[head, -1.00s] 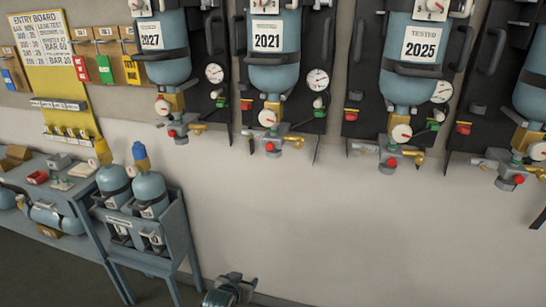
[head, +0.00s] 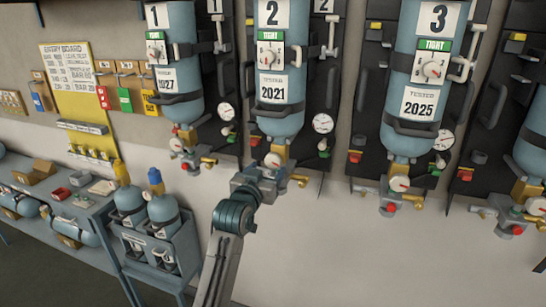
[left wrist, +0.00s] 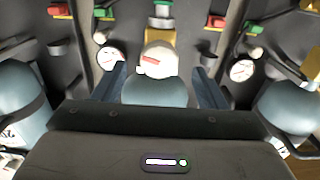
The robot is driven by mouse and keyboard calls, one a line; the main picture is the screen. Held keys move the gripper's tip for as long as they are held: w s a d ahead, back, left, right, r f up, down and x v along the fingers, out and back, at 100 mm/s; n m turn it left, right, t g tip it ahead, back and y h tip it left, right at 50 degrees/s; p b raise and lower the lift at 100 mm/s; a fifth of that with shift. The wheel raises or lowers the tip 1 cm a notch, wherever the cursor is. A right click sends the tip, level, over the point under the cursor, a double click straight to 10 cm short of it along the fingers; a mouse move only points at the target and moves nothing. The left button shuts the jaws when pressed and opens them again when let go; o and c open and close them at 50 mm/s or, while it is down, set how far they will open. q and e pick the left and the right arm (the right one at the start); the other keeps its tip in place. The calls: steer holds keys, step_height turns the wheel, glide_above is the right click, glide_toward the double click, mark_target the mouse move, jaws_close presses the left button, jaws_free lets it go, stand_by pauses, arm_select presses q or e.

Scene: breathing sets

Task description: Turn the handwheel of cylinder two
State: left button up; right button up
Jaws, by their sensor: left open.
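Cylinder two (head: 285,118) hangs on the wall with a "2" plate and a "2021" label. Its brass neck (head: 280,150) and small gauge (head: 272,161) show below it. My left gripper (head: 262,178) is just under that gauge and hides most of the valve, so the handwheel cannot be made out. In the left wrist view, the open fingers (left wrist: 160,85) stand either side of a blue cylinder end (left wrist: 158,92) and a white round gauge with a red mark (left wrist: 154,61). Brass fittings show beyond. Whether the fingers touch anything cannot be told. My right gripper is out of view.
Cylinder one (head: 182,103) hangs to the left and cylinder three (head: 410,125) to the right, with side gauges and valves between. A rack with two blue bottles (head: 165,218) stands lower left. The wall below (head: 340,250) is clear.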

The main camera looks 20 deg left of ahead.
mark_target(272, 164)
arm_select(q)
steer(key=w+p, duration=0.1)
steer(key=w, duration=0.3)
steer(key=shift+w+d+r+p, duration=0.15)
steer(key=shift+p, duration=0.15)
steer(key=shift+w+f, duration=0.2)
steer(key=shift+w, duration=0.5)
steer(key=c, duration=1)
